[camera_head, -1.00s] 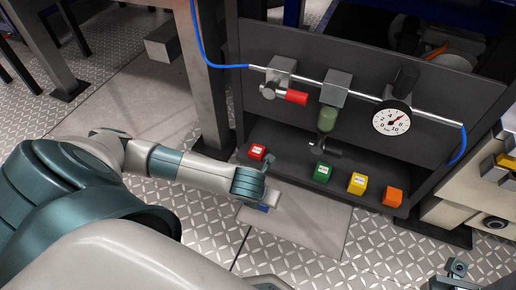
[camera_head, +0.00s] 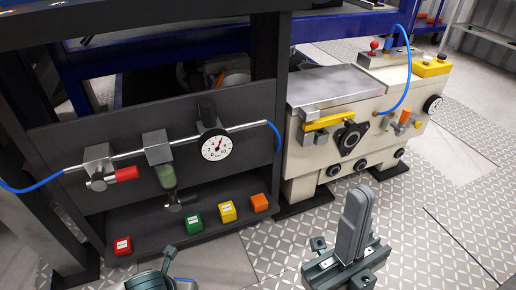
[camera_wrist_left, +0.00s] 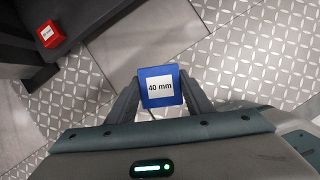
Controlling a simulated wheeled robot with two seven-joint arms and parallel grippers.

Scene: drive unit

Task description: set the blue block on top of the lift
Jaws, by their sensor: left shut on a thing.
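The blue block (camera_wrist_left: 162,88), with a white "40 mm" label, sits between the fingers of my left gripper (camera_wrist_left: 160,92) in the left wrist view. That gripper is shut on it. In the head view only a part of my left gripper (camera_head: 163,272) shows at the bottom edge, and the block is mostly out of sight. My right gripper (camera_head: 352,224) points up at the lower right, its fingers together and empty. A cream unit (camera_head: 330,150) with a flat, clear grey top (camera_head: 342,86) stands right of the dark frame. It may be the lift; I cannot tell for sure.
Red (camera_head: 123,246), green (camera_head: 194,222), yellow (camera_head: 227,211) and orange (camera_head: 259,203) blocks stand on the dark frame's lower shelf (camera_head: 150,238). A pipe with a gauge (camera_head: 215,146) runs above them. A blue hose (camera_head: 407,75) arches beside the cream unit. Patterned floor lies open at right.

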